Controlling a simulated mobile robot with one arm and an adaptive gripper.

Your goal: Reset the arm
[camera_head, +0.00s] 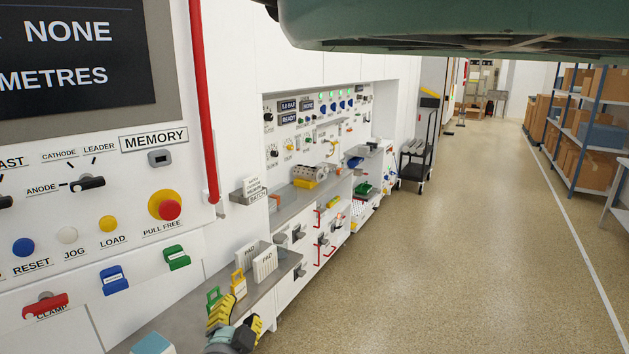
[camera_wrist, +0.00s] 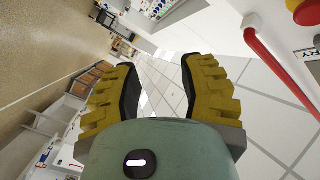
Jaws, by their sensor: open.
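My gripper (camera_head: 237,318) shows at the bottom of the head view, in front of the low grey shelf along the machine wall. In the wrist view my gripper (camera_wrist: 160,80) has its two yellow, dark-padded fingers spread wide apart. Most of my arm is out of the head view.
The control panel (camera_head: 97,200) with buttons and an emergency stop stands close at left. A red pipe (camera_head: 204,110) runs down beside it. PAD blocks (camera_head: 264,263) sit on the shelf. A black cart (camera_head: 415,160) stands further back. The speckled floor (camera_head: 440,270) is clear.

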